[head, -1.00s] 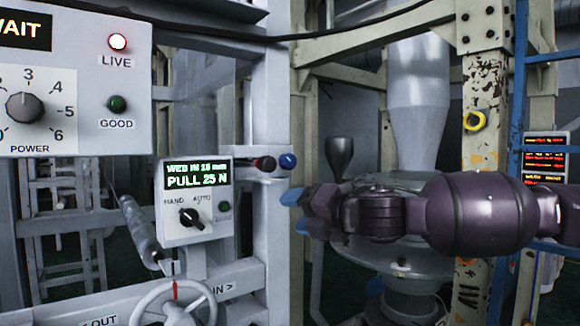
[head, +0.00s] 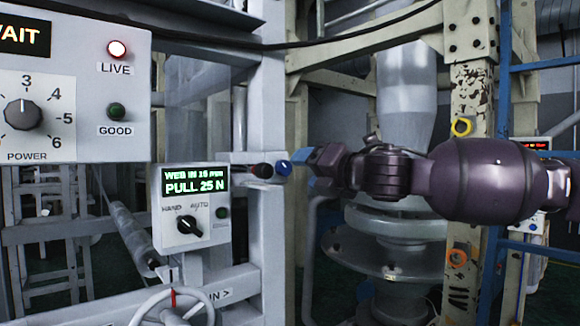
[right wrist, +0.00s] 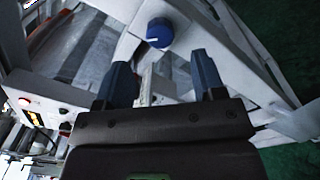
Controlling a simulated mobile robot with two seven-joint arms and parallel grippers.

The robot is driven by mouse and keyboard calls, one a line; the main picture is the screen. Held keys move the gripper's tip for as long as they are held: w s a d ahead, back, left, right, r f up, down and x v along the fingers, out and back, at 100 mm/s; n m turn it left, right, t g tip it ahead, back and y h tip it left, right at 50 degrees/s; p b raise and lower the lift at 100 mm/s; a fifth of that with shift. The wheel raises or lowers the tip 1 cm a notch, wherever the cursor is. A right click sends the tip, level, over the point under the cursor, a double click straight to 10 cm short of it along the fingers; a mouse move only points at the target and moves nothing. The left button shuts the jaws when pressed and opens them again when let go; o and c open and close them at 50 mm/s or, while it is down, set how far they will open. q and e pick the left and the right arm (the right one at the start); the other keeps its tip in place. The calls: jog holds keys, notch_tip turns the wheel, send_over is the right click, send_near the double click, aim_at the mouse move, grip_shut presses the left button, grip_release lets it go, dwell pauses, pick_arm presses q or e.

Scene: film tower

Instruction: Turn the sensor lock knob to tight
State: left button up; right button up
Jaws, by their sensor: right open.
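A round blue knob (head: 284,168) sits at the right end of a short grey bracket, beside the white control box; I take it as the sensor lock knob. In the right wrist view the blue knob (right wrist: 160,32) shows a white pointer line on its face, but no tight marking can be read. My right gripper (head: 314,167) is just right of the knob in the head view, about level with it. In the right wrist view my right gripper (right wrist: 161,62) is open and empty, its blue fingers apart and pointing toward the knob, which lies beyond the tips. My left gripper is out of view.
The control box (head: 190,245) reads "PULL 25 N" and has a HAND/AUTO switch. A grey upright (head: 272,100) and a handwheel (head: 172,305) are close by. A beige column (head: 472,100) stands at the right.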

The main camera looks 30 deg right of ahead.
aim_at(287, 168)
jog(key=shift+w+a+p, duration=0.2)
jog(key=shift+w, duration=1.35)
jog(key=shift+w+a+p, duration=0.15)
jog(key=shift+w+a, duration=0.05)
jog(key=shift+w, duration=1.35)
jog(key=shift+c, duration=0.2)
jog(key=c, duration=0.9)
